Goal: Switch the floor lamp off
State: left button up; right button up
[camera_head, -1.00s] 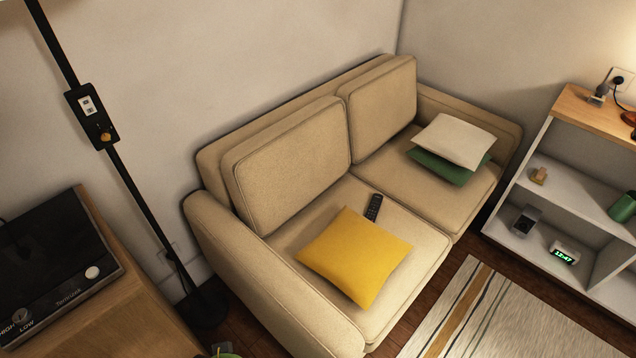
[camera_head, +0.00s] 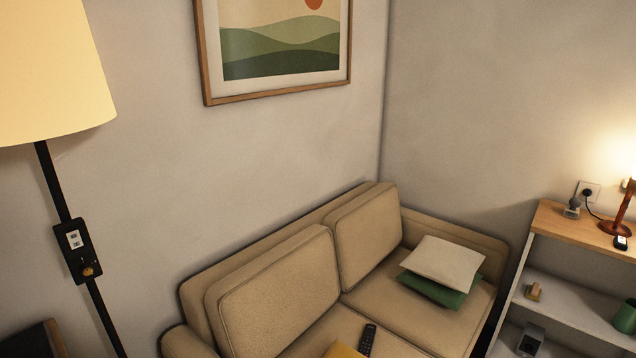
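The floor lamp stands at the left of the head view. Its cream shade (camera_head: 50,75) glows warm yellow at the top left. Its black pole (camera_head: 50,178) runs down at a slight tilt in the picture. A black control box (camera_head: 75,250) is mounted on the pole, with a pale switch plate (camera_head: 74,240) above and a small orange-brown knob (camera_head: 88,271) below. The lamp's base is out of view. Neither of my grippers shows.
A beige sofa (camera_head: 270,290) stands along the wall, with cushions and a black remote (camera_head: 368,338) on it. A shelf unit (camera_head: 560,222) at the right carries a lit table lamp (camera_head: 617,222). A framed picture (camera_head: 280,45) hangs above the sofa.

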aim_at(74, 240)
jog(key=u, duration=1.4)
